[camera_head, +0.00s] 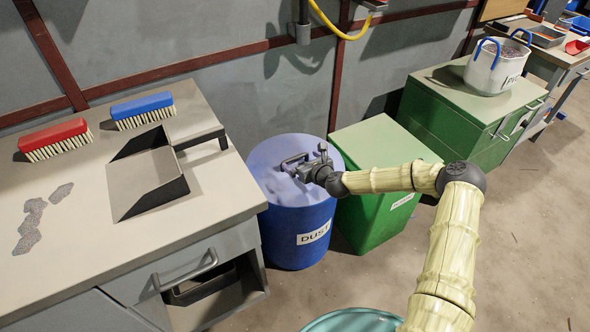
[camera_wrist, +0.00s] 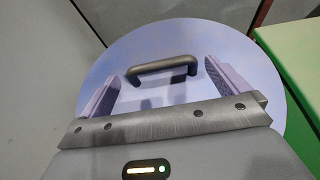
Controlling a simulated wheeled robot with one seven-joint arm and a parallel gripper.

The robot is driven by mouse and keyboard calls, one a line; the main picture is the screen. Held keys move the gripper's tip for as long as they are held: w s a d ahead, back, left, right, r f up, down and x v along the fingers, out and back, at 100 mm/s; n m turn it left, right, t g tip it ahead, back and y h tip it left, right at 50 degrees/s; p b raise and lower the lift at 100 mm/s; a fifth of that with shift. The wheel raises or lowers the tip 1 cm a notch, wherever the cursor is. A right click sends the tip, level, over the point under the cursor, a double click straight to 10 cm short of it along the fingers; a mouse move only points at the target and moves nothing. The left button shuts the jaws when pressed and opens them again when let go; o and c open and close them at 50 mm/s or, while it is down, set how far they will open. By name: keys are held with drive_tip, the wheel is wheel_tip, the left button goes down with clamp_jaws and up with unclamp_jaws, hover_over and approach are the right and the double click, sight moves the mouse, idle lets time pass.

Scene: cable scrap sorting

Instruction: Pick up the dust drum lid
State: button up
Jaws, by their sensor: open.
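The dust drum lid (camera_head: 265,156) is a pale lilac disc on top of the blue drum (camera_head: 295,238) labelled DUST. Its dark bar handle (camera_wrist: 162,70) stands up from the middle of the lid (camera_wrist: 130,50) in the wrist view. My gripper (camera_head: 305,168) is above the lid, close to the handle. In the wrist view its two fingers (camera_wrist: 159,84) are apart, one toward each end of the handle, and nothing is held between them. I cannot tell the exact height gap to the handle.
A workbench (camera_head: 225,190) with a dustpan (camera_head: 148,180), a red brush (camera_head: 55,138) and a blue brush (camera_head: 142,109) stands left of the drum. A green bin (camera_head: 375,145) stands close on the right. A teal round top (camera_head: 350,322) is at the front.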

sight(296, 159)
drive_tip(key=shift+w+a+f, duration=0.1)
drive_tip(key=shift+w+a, duration=0.1)
drive_tip(key=shift+w, duration=0.05)
drive_tip(key=x, duration=0.1)
drive_tip(key=b+x, duration=0.1)
drive_tip(key=f+x, duration=0.1)
drive_tip(key=x, duration=0.1)
drive_tip(key=shift+s+a, duration=0.1)
drive_tip(key=shift+s, duration=0.1)
drive_tip(key=shift+w+a+f, duration=0.1)
drive_tip(key=shift+w+a, duration=0.15)
drive_tip(key=shift+w, duration=0.2)
drive_tip(key=c, duration=1)
